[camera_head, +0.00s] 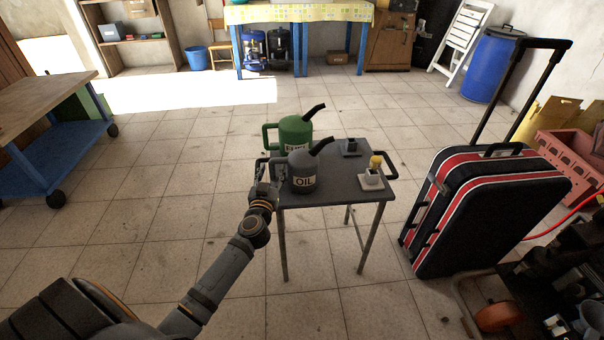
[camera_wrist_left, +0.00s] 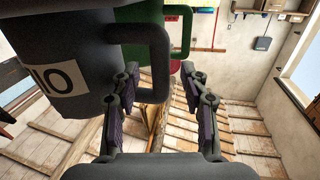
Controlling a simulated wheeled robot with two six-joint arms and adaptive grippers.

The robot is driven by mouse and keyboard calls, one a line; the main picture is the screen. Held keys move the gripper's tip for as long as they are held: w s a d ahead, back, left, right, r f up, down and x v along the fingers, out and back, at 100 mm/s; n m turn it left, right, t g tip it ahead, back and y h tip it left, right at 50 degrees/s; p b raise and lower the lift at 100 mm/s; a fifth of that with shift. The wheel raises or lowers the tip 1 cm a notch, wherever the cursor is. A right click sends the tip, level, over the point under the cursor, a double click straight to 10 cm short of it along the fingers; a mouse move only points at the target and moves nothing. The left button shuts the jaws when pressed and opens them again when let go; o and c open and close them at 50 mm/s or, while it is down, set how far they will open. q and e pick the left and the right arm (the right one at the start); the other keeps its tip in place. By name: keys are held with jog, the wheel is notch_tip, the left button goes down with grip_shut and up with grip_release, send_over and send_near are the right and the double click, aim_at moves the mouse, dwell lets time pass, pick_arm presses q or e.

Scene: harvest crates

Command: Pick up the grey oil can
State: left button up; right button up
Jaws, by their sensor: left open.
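The grey oil can (camera_head: 303,172) with an OIL label stands upright on a small grey table, near its left edge. My left gripper (camera_head: 264,188) is just left of it, by its handle, with the fingers open. In the left wrist view the can (camera_wrist_left: 60,50) appears upside down, and its dark handle (camera_wrist_left: 160,62) shows between the open fingers of the left gripper (camera_wrist_left: 160,100). I cannot tell whether a finger touches the handle. My right gripper is out of view.
A green can (camera_head: 295,130) stands right behind the grey one. The small table (camera_head: 335,188) also holds a dark block-like item (camera_head: 350,148) and a pale one with a yellow top (camera_head: 373,178). A black and red suitcase (camera_head: 480,205) stands to the right. The tiled floor at left is clear.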

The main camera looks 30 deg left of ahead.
pick_arm(q)
jog(key=shift+w+a, duration=0.25)
jog(key=shift+w, duration=0.4)
grip_shut()
